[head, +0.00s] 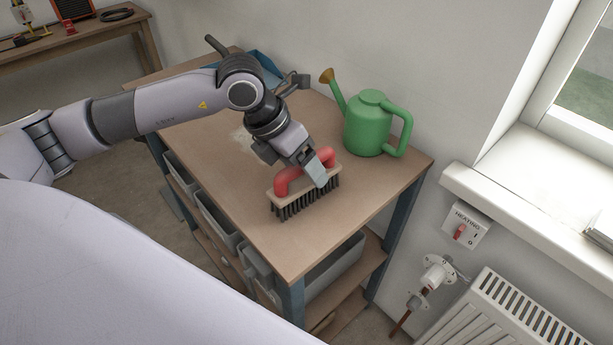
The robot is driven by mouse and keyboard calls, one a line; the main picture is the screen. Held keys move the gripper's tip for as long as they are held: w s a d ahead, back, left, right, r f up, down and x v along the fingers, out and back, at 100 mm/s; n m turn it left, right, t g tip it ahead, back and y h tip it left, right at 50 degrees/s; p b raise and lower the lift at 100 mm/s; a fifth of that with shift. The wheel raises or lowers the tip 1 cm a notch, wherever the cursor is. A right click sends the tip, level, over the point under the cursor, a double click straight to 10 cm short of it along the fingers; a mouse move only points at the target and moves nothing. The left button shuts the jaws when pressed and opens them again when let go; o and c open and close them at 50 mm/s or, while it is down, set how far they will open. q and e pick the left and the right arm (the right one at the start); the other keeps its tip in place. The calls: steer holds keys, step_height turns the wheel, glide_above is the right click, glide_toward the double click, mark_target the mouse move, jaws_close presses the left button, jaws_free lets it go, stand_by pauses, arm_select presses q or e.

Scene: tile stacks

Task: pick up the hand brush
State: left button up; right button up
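The hand brush (285,198) has a red arched handle, a pale wooden back and dark bristles. It rests bristles down near the front middle of the wooden workbench top (260,230). My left gripper (318,170) reaches over it from the left, with its fingers at the right part of the red handle. The other finger is hidden, so I cannot tell whether the gripper is closed on the handle. My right gripper is not in view.
A green watering can (367,128) stands just behind the brush to the right. A blue object (268,70) lies at the bench's back, partly behind my arm. Bins (217,218) sit on the shelf below. A window sill and radiator (510,315) are at right.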

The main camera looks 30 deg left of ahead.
arm_select(q)
steer(key=shift+x, duration=0.85)
jaws_close()
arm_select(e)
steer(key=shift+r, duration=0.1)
arm_select(q)
steer(key=shift+r, duration=0.15)
